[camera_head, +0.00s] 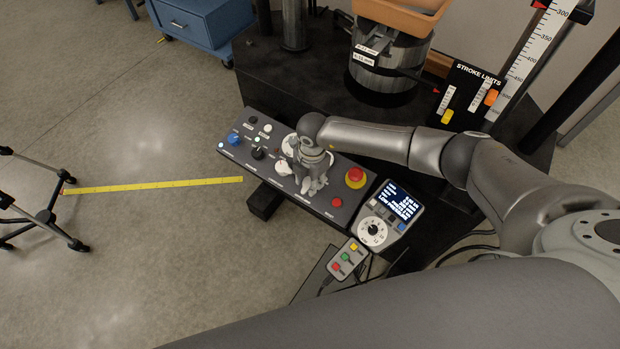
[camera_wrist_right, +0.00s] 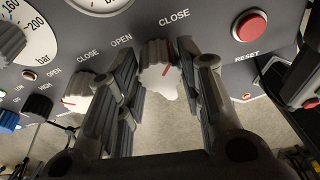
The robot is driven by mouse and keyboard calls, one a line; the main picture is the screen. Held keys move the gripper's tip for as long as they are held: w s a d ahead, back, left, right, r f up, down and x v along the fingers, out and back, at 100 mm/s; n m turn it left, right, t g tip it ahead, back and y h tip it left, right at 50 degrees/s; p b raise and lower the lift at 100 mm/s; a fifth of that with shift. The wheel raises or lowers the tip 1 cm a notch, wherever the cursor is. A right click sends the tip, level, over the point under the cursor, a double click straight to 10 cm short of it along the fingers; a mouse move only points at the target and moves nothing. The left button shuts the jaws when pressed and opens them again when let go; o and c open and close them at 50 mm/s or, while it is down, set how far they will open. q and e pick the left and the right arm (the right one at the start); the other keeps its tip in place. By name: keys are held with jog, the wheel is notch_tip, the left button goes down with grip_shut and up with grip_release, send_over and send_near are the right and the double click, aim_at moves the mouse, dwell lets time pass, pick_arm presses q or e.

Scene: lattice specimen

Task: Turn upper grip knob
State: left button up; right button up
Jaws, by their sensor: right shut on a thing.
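My right gripper (camera_head: 312,188) reaches down onto the sloped control panel (camera_head: 337,213). In the right wrist view, its two fingers (camera_wrist_right: 160,95) stand on either side of a ribbed grey-and-white knob (camera_wrist_right: 157,72) and are shut on it. The knob's red line points up and right, toward a CLOSE label. A similar knob (camera_wrist_right: 76,103) with a red mark sits left of the fingers, by another OPEN and CLOSE pair. No readable label tells which is the upper grip knob. In the head view the gripper hides the held knob. My left gripper is not in view.
A red mushroom button (camera_head: 355,176) stands on the panel right of my gripper. A display pendant (camera_head: 391,213) and small button box (camera_head: 346,258) lie beyond. Blue (camera_head: 233,138), black (camera_head: 258,153) and white (camera_head: 282,167) knobs are to the left. Gauges flank the gripper's far side.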

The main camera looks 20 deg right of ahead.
jog(key=n+b, duration=0.3)
jog(key=shift+w+f+n+g+h, duration=0.15)
jog(key=shift+n+g+h, duration=0.15)
jog(key=shift+g, duration=0.1)
jog(key=n+b, duration=0.2)
jog(key=n+h+b, duration=0.1)
jog(key=n+b, duration=0.1)
jog(key=n, duration=0.1)
jog(key=shift+w+a+g, duration=0.1)
jog(key=shift+a+g, duration=0.1)
jog(key=shift+g, duration=0.2)
jog(key=n+h+b, duration=0.1)
jog(key=n+b, duration=0.3)
jog(key=n, duration=0.1)
jog(key=shift+a+n+b, duration=0.1)
jog(key=shift+n+b, duration=0.2)
jog(key=shift+b, duration=0.1)
jog(key=shift+a+n+h+b, duration=0.1)
jog(key=shift+n+h+b, duration=0.6)
jog(key=shift+n+b, duration=0.8)
jog(key=shift+n, duration=0.3)
jog(key=o, duration=1)
